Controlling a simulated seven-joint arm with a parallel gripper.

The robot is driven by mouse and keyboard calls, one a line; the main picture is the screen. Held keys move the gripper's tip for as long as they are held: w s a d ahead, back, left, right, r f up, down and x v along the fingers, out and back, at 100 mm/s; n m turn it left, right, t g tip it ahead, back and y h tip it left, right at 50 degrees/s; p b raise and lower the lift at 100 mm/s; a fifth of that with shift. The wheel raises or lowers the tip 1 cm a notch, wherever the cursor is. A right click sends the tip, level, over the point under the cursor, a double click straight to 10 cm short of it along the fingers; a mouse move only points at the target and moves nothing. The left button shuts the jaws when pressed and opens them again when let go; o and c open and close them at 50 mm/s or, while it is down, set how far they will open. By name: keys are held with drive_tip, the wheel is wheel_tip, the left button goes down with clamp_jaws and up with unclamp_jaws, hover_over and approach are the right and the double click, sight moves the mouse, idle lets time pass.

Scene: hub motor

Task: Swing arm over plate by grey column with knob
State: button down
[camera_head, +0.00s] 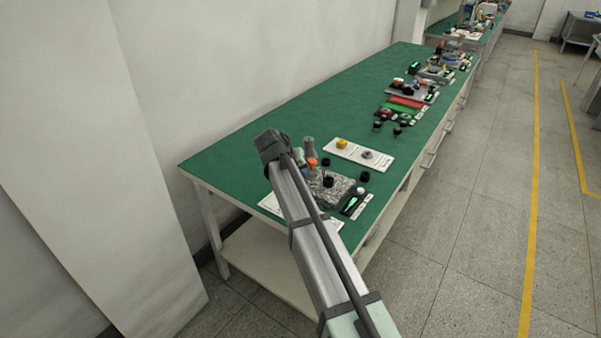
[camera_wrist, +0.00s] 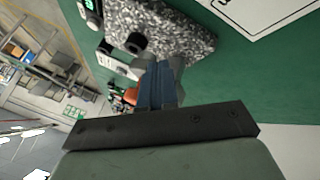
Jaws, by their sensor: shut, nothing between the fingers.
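The speckled grey granite plate (camera_head: 340,190) lies on the green bench. It fills the upper middle of the wrist view (camera_wrist: 185,38). A black round part (camera_head: 328,182) stands on it, also visible in the wrist view (camera_wrist: 136,42). A grey column (camera_head: 309,147) with an orange-red part (camera_head: 312,162) at its front shows behind the plate in the head view. The swing arm cannot be made out clearly. My gripper (camera_wrist: 158,68) is shut and empty, in front of the plate in the wrist view. My arm hides the plate's left side in the head view.
A white board (camera_head: 378,163) with a yellow block (camera_head: 342,144) lies behind the plate. Small black parts (camera_head: 364,177) and a black-and-green device (camera_head: 352,205) are to its right. White paper (camera_wrist: 260,12) lies beside the plate. The bench is clear toward the wall.

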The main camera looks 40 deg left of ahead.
sight(315, 173)
drive_tip(key=shift+d, duration=0.1)
drive_tip(key=shift+w+d+n+y, duration=0.2)
drive_tip(key=shift+d+n+y, duration=0.1)
drive_tip(key=shift+d+n, duration=0.2)
drive_tip(key=shift+w+d+n+y, duration=0.15)
drive_tip(key=shift+d+n+y, duration=0.15)
drive_tip(key=shift+d+n, duration=0.15)
drive_tip(key=shift+w+d+n+y, duration=0.8)
drive_tip(key=shift+d+n, duration=0.1)
drive_tip(key=shift+n, duration=0.35)
drive_tip(key=w+d+n+y, duration=0.1)
drive_tip(key=w+n+g+y, duration=0.1)
drive_tip(key=n, duration=0.1)
drive_tip(key=shift+w+d+n, duration=0.3)
drive_tip(key=shift+w+d, duration=0.05)
drive_tip(key=shift+d, duration=0.05)
drive_tip(key=shift+w+d, duration=0.2)
drive_tip(key=shift+w, duration=0.35)
drive_tip(key=shift+w, duration=0.1)
drive_tip(key=s+d+r, duration=0.3)
drive_tip(key=s+r, duration=0.5)
drive_tip(key=s, duration=0.1)
drive_tip(key=shift+d, duration=0.4)
